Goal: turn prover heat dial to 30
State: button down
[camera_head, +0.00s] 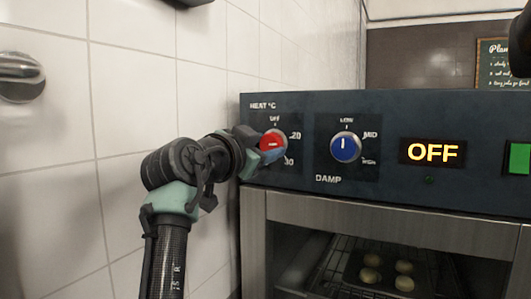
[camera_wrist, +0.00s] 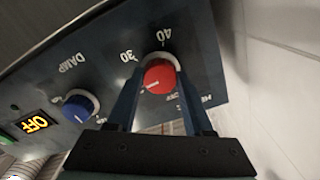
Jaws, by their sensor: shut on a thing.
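The heat dial, a red knob (camera_head: 272,142), sits at the left end of the dark oven control panel (camera_head: 385,120). Its printed scale shows OFF at the top, with 20 and 30 down the right side. My gripper (camera_head: 264,147) reaches the dial from the left and is shut on it. In the wrist view the red knob (camera_wrist: 159,77) lies between the two fingertips of my gripper (camera_wrist: 158,72). There the panel is seen upside down, with 30 and 40 beyond the knob. A small pale mark shows on the knob; its exact setting is unclear.
A blue damp dial (camera_head: 345,147) is right of the heat dial, then a display (camera_head: 432,152) reading OFF and a green switch (camera_head: 518,158). Below, a glass-fronted chamber holds a tray of dough balls. A white tiled wall (camera_head: 130,70) stands close on the left.

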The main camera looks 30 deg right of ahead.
jog(key=m+b, duration=0.1)
jog(key=m, duration=0.4)
jog(key=shift+m, duration=0.3)
jog(key=m, duration=0.4)
jog(key=shift+r+m+b, duration=0.1)
jog(key=shift+m+b, duration=0.2)
jog(key=shift+m, duration=0.1)
jog(key=shift+c, duration=1.4)
grip_release()
jog(key=shift+s+a, duration=0.1)
jog(key=shift+a, duration=0.15)
jog(key=b+v, duration=0.4)
jog(key=v, duration=0.8)
jog(key=shift+s+a+b, duration=0.15)
jog(key=shift+s+b, duration=0.05)
jog(key=shift+b, duration=0.15)
